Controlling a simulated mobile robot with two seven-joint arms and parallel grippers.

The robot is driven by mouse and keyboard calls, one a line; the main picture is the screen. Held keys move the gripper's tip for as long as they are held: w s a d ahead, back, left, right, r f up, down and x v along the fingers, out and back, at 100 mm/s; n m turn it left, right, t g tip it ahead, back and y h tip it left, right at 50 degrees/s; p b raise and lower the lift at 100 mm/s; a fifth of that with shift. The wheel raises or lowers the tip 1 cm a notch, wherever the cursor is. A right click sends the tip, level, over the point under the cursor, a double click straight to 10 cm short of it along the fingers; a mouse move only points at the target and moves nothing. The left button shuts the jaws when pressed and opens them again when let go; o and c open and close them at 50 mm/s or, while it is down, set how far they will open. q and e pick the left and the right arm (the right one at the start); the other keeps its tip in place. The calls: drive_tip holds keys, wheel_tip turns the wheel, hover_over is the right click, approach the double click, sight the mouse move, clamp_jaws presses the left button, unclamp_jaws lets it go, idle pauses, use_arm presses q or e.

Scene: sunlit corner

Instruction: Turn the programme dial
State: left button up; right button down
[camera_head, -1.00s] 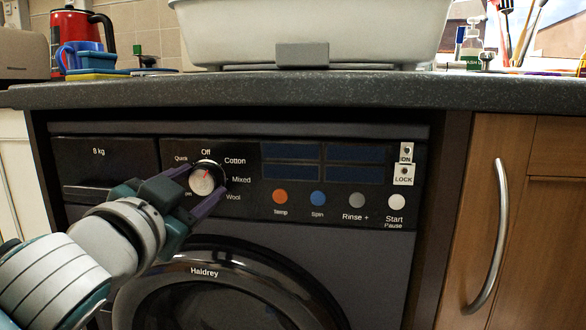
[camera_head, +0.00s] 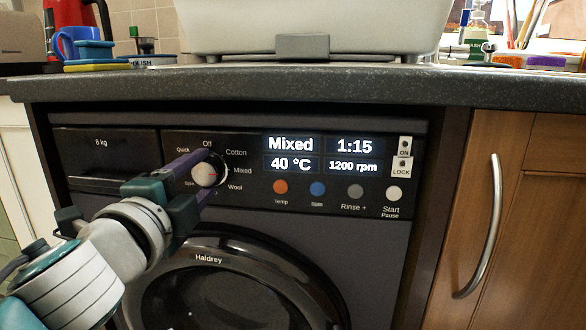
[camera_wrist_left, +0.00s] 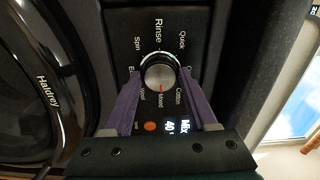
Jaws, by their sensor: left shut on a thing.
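The programme dial (camera_head: 205,174) is a round silver knob on the dark panel of the washing machine. Its red mark points right, towards Mixed. The lit display (camera_head: 291,144) reads Mixed, 1:15, 40 °C and 1200 rpm. My left gripper (camera_head: 208,170) is shut on the dial, with one purple finger above it; the lower finger is mostly hidden. In the left wrist view the dial (camera_wrist_left: 160,76) sits between both purple fingers of the gripper (camera_wrist_left: 160,80). My right gripper is out of view.
Coloured buttons (camera_head: 317,189) line the panel right of the dial. The round door (camera_head: 225,290) lies below. A wooden cupboard with a metal handle (camera_head: 492,225) stands at right.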

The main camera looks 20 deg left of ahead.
use_arm(q)
drive_tip(key=m, duration=0.5)
drive_tip(key=shift+p, duration=0.4)
drive_tip(key=shift+m+p, duration=0.3)
drive_tip(key=shift+m, duration=1.9)
drive_tip(key=o, duration=1.4)
drive_tip(key=shift+s, duration=0.1)
drive_tip(key=v, duration=0.9)
drive_tip(key=shift+s+d+b, duration=0.15)
drive_tip(key=shift+s+b, duration=0.15)
